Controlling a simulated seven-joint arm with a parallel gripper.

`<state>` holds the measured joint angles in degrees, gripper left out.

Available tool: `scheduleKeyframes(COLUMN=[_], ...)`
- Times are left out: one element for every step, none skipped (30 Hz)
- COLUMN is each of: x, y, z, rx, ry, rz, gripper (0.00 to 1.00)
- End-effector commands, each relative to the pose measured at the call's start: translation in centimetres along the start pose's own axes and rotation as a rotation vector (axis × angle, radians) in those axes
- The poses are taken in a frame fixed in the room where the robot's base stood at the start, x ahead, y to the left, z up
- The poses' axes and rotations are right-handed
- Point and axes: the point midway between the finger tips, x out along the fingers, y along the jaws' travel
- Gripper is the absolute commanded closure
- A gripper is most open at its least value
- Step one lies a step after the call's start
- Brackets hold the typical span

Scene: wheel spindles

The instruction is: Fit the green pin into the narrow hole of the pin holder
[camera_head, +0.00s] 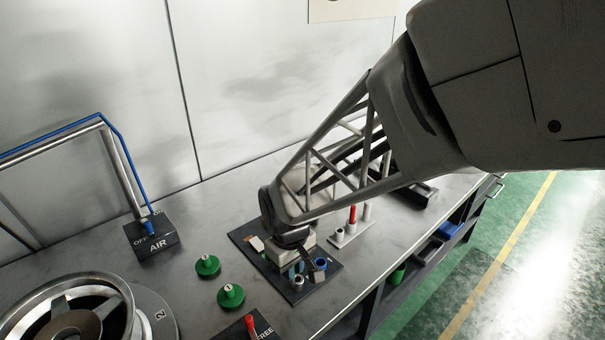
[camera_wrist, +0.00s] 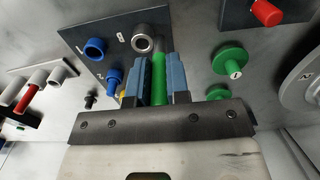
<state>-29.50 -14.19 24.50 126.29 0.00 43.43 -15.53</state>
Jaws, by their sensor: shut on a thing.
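The green pin (camera_wrist: 158,76) stands between the two blue fingers of my gripper (camera_wrist: 160,72), which is shut on it. Its far end is close to a grey metal ring (camera_wrist: 147,38) on the dark board; I cannot tell whether they touch. In the head view my gripper (camera_head: 293,266) is low over the dark board, and the arm largely hides the pin. A pale rack with several upright sleeves, one with a red pin, looks like the pin holder (camera_head: 350,234). It stands right of the board, and at the left of the wrist view (camera_wrist: 38,88).
A wheel (camera_head: 75,315), a black AIR box (camera_head: 152,238) and a red-handled plate (camera_head: 250,326) stand further left. The bench's front edge is close on the right.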

Motion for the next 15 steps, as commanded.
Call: scheduleKeyframes(x=[-0.1,-0.2,-0.2,-0.3,-0.3,-0.4,-0.4,-0.4,-0.4,-0.5,-0.5,-0.6,-0.6,-0.6,-0.6], y=[-0.2,-0.4,-0.5,-0.7,-0.8,-0.9,-1.0,-1.1,-1.2,-1.3,-1.4,-1.5,-1.6,-1.6,-1.7], z=[0.8,1.2,1.8,2.2,2.6,3.1,3.5,3.8,4.2,4.5,4.7,5.1,5.3,5.5,5.7], rx=[0.000,0.000,0.000,0.000,0.000,0.000,0.000,0.000,0.000,0.000,0.000,0.000,0.000,0.000,0.000], ry=[0.001,0.001,0.001,0.001,0.001,0.001,0.001,0.001,0.001,0.001,0.002,0.001,0.001,0.001,0.001], rz=[0.000,0.000,0.000,0.000,0.000,0.000,0.000,0.000,0.000,0.000,0.000,0.000,0.000,0.000,0.000], gripper=[1.00,1.00,1.00,1.00,1.00,1.00,1.00,1.00,1.00,1.00,1.00,1.00,1.00,1.00,1.00])
